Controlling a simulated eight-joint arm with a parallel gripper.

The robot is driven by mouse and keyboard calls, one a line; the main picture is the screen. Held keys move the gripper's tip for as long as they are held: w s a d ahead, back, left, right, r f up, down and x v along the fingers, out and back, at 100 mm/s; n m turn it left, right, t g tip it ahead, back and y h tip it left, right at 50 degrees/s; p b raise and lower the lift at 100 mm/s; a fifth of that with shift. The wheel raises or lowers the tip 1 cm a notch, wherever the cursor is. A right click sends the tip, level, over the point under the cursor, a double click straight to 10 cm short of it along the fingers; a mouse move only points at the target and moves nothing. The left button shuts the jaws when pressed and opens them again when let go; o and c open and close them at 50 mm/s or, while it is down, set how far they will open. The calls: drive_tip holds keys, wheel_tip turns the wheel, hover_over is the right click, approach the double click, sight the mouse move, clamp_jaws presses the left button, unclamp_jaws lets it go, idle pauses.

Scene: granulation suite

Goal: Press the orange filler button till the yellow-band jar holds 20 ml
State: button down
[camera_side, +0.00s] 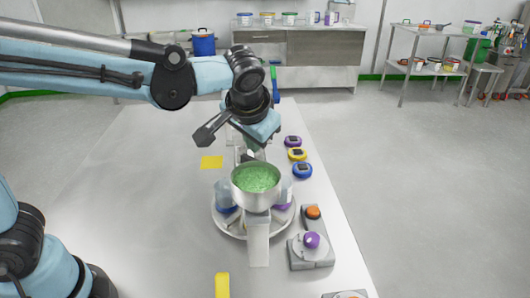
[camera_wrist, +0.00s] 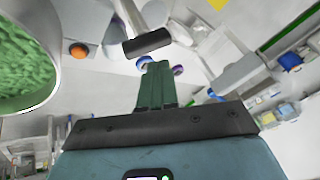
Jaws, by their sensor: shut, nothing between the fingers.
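The orange filler button (camera_side: 313,212) sits on a grey base at the right of the filler. It also shows in the wrist view (camera_wrist: 78,50), left of my fingers. The filler's metal bowl (camera_side: 257,200) is full of green granules and stands over a round turntable (camera_side: 231,231). A jar with blue (camera_side: 226,197) and a jar with purple (camera_side: 285,192) show beside the bowl. I cannot make out the yellow-band jar or its level; the bowl and post hide part of the turntable. My gripper (camera_wrist: 158,66) is shut and empty, apart from the button, behind the bowl in the side view.
A purple knob (camera_side: 312,240) is in front of the button. Purple (camera_side: 293,141), yellow (camera_side: 297,154) and blue (camera_side: 302,170) round devices line the table's right edge. A yellow patch (camera_side: 212,162) lies on the table (camera_side: 150,180), whose left part is mostly clear.

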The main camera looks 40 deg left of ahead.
sight(316, 212)
drive_tip(key=w+d+f+y, duration=0.1)
drive_tip(key=w+d, duration=0.1)
drive_tip(key=d, duration=0.4)
drive_tip(key=w+d+f+n+t+y, duration=0.1)
drive_tip(key=w+d+y, duration=0.1)
drive_tip(key=d, duration=0.4)
drive_tip(key=shift+w+d+f+y, duration=0.3)
drive_tip(key=shift+w+f, duration=0.1)
drive_tip(key=shift+w, duration=0.35)
drive_tip(key=shift+f, duration=4.4)
drive_tip(key=shift+f, duration=0.2)
drive_tip(key=shift+f, duration=0.25)
drive_tip(key=shift+f, duration=0.45)
drive_tip(key=shift+r, duration=0.9)
